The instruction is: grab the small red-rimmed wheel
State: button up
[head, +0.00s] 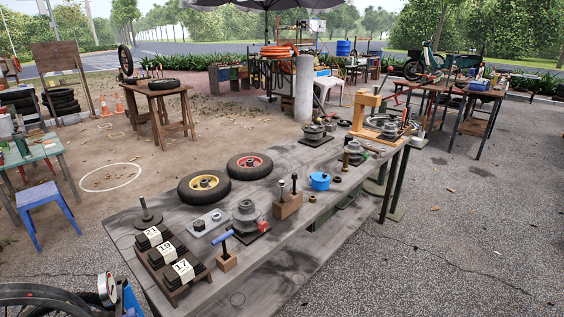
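The small red-rimmed wheel (250,162) lies flat on the long grey workbench (315,225), toward its far left side. It has a black tyre and a red hub with a dark centre. A similar yellow-rimmed wheel (204,185) lies flat just in front of it and to its left, close beside it. Nothing covers the red-rimmed wheel. My gripper is not in view.
Numbered dark blocks (167,255) stand at the near left. Bare bench top lies right of the red-rimmed wheel.

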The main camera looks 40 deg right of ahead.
aim_at(266, 164)
jog(key=i+l+z, duration=0.2)
jog(key=i+z, duration=0.25)
jog(key=i+l+z, duration=0.15)
jog(key=z, duration=0.35)
jog(key=i+z, duration=0.1)
jog(key=i, duration=0.45)
jog(key=i+j, duration=0.15)
jog(key=i, duration=0.4)
jog(key=i+j+z, duration=0.15)
jog(key=i, duration=0.4)
jog(key=i+j+z, duration=0.1)
jog(key=i, duration=0.45)
